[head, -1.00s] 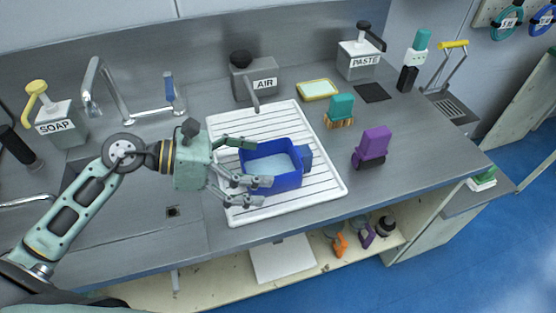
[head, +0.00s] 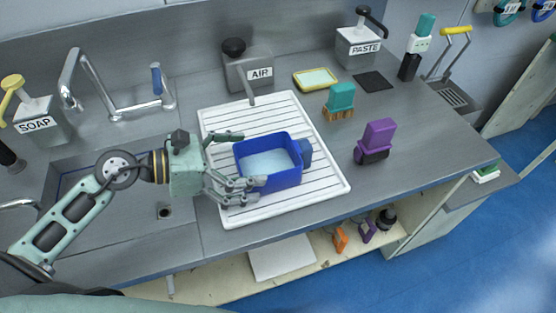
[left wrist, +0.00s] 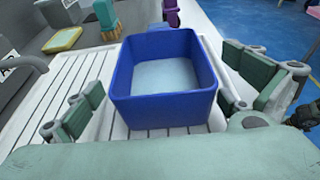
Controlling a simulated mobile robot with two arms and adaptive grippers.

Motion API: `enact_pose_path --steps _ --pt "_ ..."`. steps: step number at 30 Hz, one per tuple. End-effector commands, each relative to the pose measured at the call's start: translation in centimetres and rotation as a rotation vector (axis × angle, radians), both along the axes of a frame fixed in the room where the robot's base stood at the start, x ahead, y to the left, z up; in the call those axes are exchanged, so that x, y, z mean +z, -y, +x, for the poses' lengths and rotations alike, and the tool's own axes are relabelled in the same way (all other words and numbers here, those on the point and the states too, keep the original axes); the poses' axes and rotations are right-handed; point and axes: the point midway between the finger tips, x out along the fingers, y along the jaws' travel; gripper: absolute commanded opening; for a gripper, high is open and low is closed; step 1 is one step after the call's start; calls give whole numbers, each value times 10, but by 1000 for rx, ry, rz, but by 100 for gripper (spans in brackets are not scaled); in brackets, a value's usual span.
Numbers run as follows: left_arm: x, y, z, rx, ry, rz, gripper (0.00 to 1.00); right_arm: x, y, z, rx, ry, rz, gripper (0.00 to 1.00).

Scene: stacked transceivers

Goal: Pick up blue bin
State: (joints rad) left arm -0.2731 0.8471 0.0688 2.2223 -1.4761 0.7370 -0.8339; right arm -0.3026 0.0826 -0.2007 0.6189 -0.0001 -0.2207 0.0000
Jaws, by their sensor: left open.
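The blue bin (head: 285,178) is an open box with pale contents or a pale floor inside. It stands upright on the white ribbed drying rack (head: 331,187). My left gripper (head: 246,160) is open at the bin's left side, apart from it as far as the head view shows. In the left wrist view the bin (left wrist: 165,108) sits ahead, between the spread fingers of the left gripper (left wrist: 168,100).
A teal brush (head: 340,100) and a purple-handled brush (head: 377,140) stand right of the rack. The AIR dispenser (head: 247,66) and a yellow-rimmed sponge tray (head: 316,79) are behind it. The sink and faucet (head: 120,85) are left.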

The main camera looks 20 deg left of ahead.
Motion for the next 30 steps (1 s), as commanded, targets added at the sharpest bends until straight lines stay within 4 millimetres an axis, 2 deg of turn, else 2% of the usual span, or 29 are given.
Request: enact_pose_path --steps 3,9,18,30 --pt "0 14 8 0 2 -5 100 10 0 0 0 0 0 100" --pt "-9 32 19 0 2 -3 100 16 0 1 0 1 0 100" --pt "-13 36 21 0 0 0 100 15 -1 2 -1 3 1 100" --pt "-13 36 20 -1 0 0 65 15 -4 3 -3 5 5 100"
